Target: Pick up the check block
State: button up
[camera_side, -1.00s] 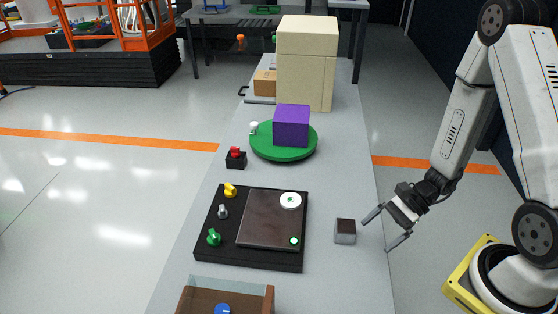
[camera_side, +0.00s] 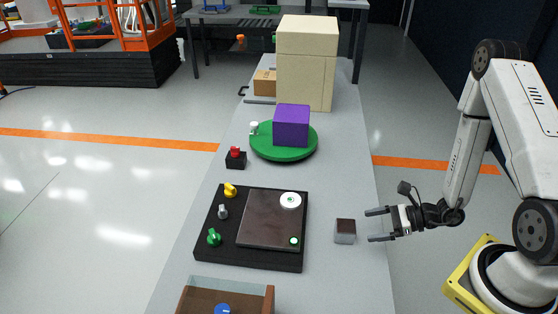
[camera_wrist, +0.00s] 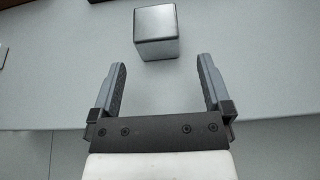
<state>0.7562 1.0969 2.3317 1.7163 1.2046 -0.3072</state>
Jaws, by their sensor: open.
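The check block is a small grey metallic cube (camera_side: 345,231) with a dark top. It sits on the grey table, right of the black panel. In the wrist view the block (camera_wrist: 156,33) lies ahead of the fingertips, roughly centred between them and not touching either. My gripper (camera_side: 377,225) is open and empty in the side view, just right of the block at the table's right edge, pointing left. Both fingers of my gripper (camera_wrist: 161,65) show spread apart in the wrist view.
The black panel (camera_side: 210,252) with knobs and a brown plate stands left of the block. Behind are a red button box (camera_side: 236,158), a green disc (camera_side: 285,155) bearing a purple cube (camera_side: 291,126), and a tall beige box (camera_side: 306,65). A brown tray (camera_side: 255,303) is at the front.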

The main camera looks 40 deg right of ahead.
aim_at(355, 229)
jog(key=shift+w+a+f, duration=0.25)
jog(key=shift+w+a, duration=0.15)
jog(key=shift+a, duration=0.1)
jog(key=shift+w+a+f, duration=0.1)
jog(key=shift+x, duration=2.4)
jog(key=shift+a, duration=0.1)
jog(key=shift+c, duration=0.2)
grip_shut()
